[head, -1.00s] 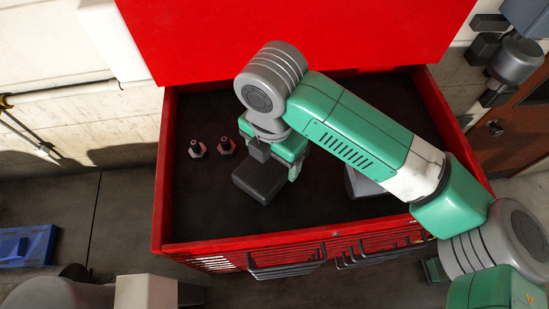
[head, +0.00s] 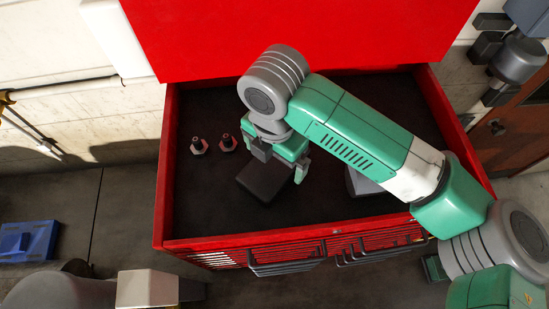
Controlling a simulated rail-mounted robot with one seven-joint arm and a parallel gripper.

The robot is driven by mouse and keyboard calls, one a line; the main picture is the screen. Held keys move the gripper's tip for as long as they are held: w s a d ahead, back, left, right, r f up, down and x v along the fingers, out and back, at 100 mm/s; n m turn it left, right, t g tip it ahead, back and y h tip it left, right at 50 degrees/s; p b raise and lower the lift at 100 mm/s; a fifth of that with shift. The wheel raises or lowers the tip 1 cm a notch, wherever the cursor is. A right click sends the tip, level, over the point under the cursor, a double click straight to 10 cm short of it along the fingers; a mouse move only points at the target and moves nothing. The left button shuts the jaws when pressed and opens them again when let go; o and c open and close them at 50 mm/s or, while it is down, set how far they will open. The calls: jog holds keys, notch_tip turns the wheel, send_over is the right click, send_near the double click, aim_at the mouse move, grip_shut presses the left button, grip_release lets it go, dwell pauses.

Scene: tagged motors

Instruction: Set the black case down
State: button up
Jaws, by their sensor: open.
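The black case (head: 264,182) is a dark, flat box. It lies on the dark liner inside the red tool chest (head: 330,233), left of the middle and close below my gripper. My gripper (head: 281,165) points down over the case with its jaws open. One finger is near the case's far side and the other is to its right. Part of the case is hidden behind the gripper, and I cannot tell whether a finger still touches it.
Two reddish-grey motor-like parts (head: 199,146) (head: 228,142) stand on the liner to the left. A grey object (head: 362,183) is partly hidden under my arm. Red walls surround the compartment. The liner is clear at the front left.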

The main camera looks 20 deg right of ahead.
aim_at(275, 162)
notch_tip(275, 162, up, 10)
jog(key=b, duration=0.1)
